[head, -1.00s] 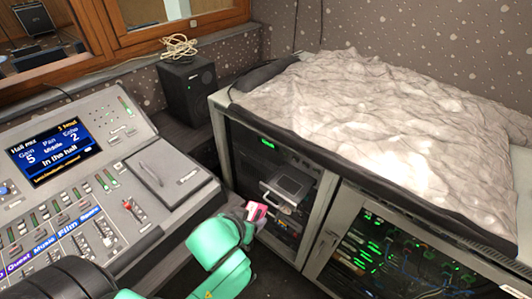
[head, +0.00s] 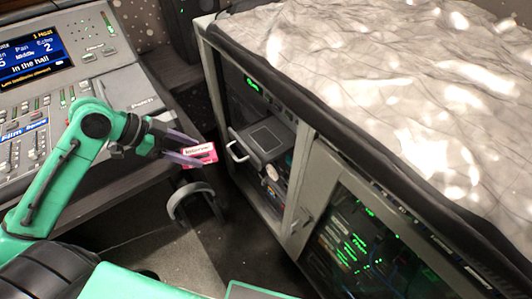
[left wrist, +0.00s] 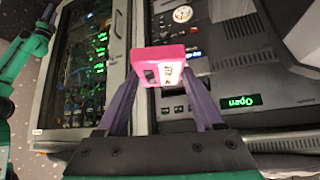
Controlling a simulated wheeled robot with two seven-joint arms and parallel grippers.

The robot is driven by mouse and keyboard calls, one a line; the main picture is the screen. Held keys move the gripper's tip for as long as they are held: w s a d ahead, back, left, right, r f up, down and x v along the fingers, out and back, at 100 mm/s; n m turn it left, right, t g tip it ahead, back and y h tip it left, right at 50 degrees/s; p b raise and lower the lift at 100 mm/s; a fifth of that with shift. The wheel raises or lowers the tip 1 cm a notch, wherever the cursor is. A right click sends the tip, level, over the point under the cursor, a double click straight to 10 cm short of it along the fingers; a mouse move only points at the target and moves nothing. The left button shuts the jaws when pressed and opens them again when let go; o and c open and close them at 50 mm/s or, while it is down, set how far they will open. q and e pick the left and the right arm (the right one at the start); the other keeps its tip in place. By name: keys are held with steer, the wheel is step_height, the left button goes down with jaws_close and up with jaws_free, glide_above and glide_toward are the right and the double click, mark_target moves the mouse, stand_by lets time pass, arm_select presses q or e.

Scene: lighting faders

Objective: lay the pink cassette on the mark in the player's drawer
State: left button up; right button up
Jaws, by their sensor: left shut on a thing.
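My left gripper (head: 186,149) is shut on the pink cassette (head: 201,154), which has a pale label with dark print. It holds the cassette in the air, left of the player's open drawer (head: 277,153) and apart from it. The drawer is a dark grey tray with a light handle at its left front. A square outline, the mark (head: 263,137), shows on its bare top. In the left wrist view the cassette (left wrist: 165,62) sits between the purple fingers, in front of the dark player front (left wrist: 222,62), which has a green "Open" display (left wrist: 238,101). My right gripper is out of view.
The drawer juts from a grey rack cabinet (head: 303,180) with a glass door at its right. A crumpled pale cover (head: 400,70) lies on top. The mixing desk (head: 40,105) stands at the left. A grey curved object (head: 190,192) is below the cassette.

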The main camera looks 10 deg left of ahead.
arm_select(q)
steer(key=shift+d+r+m+g, duration=0.3)
steer(key=shift+d+r+m, duration=0.2)
steer(key=shift+d+r, duration=0.35)
steer(key=p, duration=0.4)
glide_above(269, 139)
steer(key=s+a, duration=0.1)
steer(key=a, duration=0.1)
steer(key=f, duration=0.6)
steer(key=shift+s+a+f, duration=0.2)
steer(key=shift+a+f, duration=0.05)
steer(key=shift+a, duration=0.05)
steer(key=shift+w+d+f, duration=0.1)
steer(key=shift+w+f, duration=0.05)
steer(key=shift+f, duration=0.1)
steer(key=o, duration=1.4)
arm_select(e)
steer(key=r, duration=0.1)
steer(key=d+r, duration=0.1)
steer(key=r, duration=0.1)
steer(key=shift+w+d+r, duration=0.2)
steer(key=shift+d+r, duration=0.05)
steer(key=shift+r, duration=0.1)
arm_select(q)
steer(key=v, duration=1.2)
steer(key=shift+a+f, duration=0.15)
steer(key=shift+a, duration=0.05)
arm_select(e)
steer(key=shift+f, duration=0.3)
